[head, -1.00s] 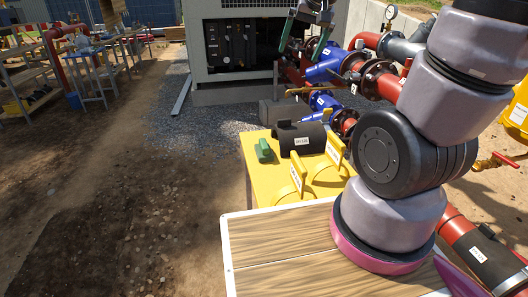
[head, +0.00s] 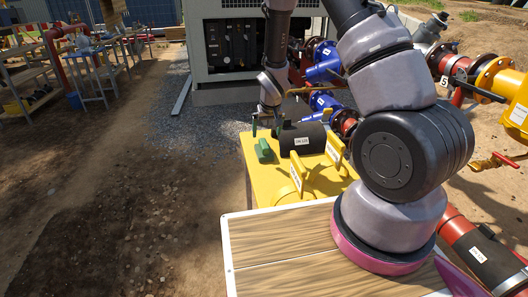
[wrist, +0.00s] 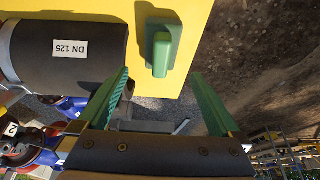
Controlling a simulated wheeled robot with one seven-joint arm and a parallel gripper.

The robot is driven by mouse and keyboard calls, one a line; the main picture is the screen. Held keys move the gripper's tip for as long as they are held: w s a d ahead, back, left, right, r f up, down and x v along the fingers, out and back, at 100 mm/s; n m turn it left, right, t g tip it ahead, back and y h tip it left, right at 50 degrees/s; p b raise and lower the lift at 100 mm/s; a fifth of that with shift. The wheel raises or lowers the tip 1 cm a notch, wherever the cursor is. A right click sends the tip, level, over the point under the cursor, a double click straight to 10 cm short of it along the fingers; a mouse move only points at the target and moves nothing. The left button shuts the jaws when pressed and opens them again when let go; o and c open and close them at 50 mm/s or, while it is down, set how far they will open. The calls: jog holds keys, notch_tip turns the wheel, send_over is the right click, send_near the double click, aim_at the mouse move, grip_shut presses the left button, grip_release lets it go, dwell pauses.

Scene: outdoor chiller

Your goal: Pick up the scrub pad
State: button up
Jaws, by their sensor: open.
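The green scrub pad (head: 264,150) lies on the yellow table near its far left edge. In the wrist view the scrub pad (wrist: 160,47) shows a darker green base with a lighter raised block. My gripper (head: 265,129) is at the table's far edge, just beyond the pad, pointing down. In the wrist view my gripper (wrist: 160,80) is open and empty. Its two green fingers are spread wider than the pad, which appears ahead of the gap between them, apart from both.
A black cylinder (head: 302,138) labelled DN 125 lies close beside the pad; it also shows in the wrist view (wrist: 68,52). Yellow upright-handled pieces (head: 298,176) stand nearer on the yellow table (head: 256,180). Blue and red pipework (head: 325,62) stands behind. Open ground lies left.

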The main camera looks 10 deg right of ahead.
aim_at(264, 144)
jog(key=x, duration=1.1)
jog(key=shift+a+f, duration=0.1)
jog(key=shift+f, duration=0.05)
jog(key=c, duration=1.2)
notch_tip(264, 144, up, 10)
jog(key=shift+r, duration=0.1)
jog(key=shift+c, duration=0.2)
